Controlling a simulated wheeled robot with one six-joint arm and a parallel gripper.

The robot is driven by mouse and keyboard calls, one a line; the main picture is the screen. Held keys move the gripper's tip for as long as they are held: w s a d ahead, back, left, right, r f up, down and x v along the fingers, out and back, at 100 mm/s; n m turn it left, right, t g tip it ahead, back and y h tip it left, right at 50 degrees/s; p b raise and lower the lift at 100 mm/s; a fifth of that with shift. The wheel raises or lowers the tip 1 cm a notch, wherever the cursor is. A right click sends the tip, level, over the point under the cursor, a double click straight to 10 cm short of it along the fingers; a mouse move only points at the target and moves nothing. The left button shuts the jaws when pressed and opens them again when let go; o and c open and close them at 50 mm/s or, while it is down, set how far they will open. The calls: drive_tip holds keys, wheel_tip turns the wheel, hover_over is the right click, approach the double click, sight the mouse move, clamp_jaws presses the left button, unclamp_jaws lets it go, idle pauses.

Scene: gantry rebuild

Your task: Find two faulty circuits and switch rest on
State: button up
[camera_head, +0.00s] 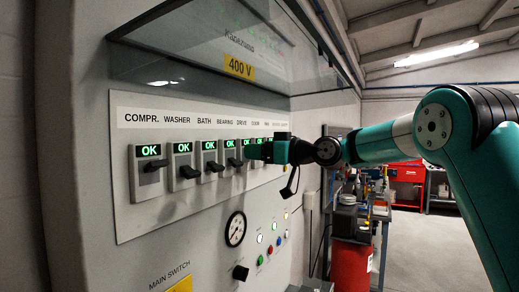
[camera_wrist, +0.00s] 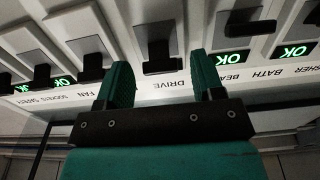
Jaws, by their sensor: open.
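A light panel (camera_head: 200,205) carries a row of breaker switches, labelled from COMPR. rightward. In the head view green OK displays show above the COMPR. switch (camera_head: 155,165), WASHER switch (camera_head: 188,172), BATH switch (camera_head: 215,167) and BEARING switch (camera_head: 235,162), and on units further right. My gripper (camera_head: 270,151) is close to the panel's right part and hides some switches. In the wrist view the gripper (camera_wrist: 161,66) is open, one finger either side of the black DRIVE switch (camera_wrist: 160,52). Contact cannot be told. No DRIVE display shows there. The FAN switch (camera_wrist: 92,64) is to the left.
Below the row are a round gauge (camera_head: 235,229), several coloured lamps and a black MAIN SWITCH knob (camera_head: 240,272). A glass cover (camera_head: 240,45) is above the panel. A red cylinder (camera_head: 351,262) and a cluttered bench stand to the right. The floor (camera_head: 415,250) beyond looks clear.

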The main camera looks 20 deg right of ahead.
drive_tip(key=c, duration=0.9)
drive_tip(key=shift+c, duration=0.2)
drive_tip(key=shift+f+b, duration=0.1)
drive_tip(key=shift+b, duration=0.2)
wheel_tip(320, 180, down, 4)
drive_tip(key=t+y+b, duration=0.3)
drive_tip(key=b, duration=0.8)
drive_tip(key=t+y+b, duration=0.3)
drive_tip(key=b, duration=0.9)
drive_tip(key=shift+w+a+t+y, duration=0.1)
drive_tip(key=shift+t+y, duration=0.3)
drive_tip(key=shift+r, duration=0.25)
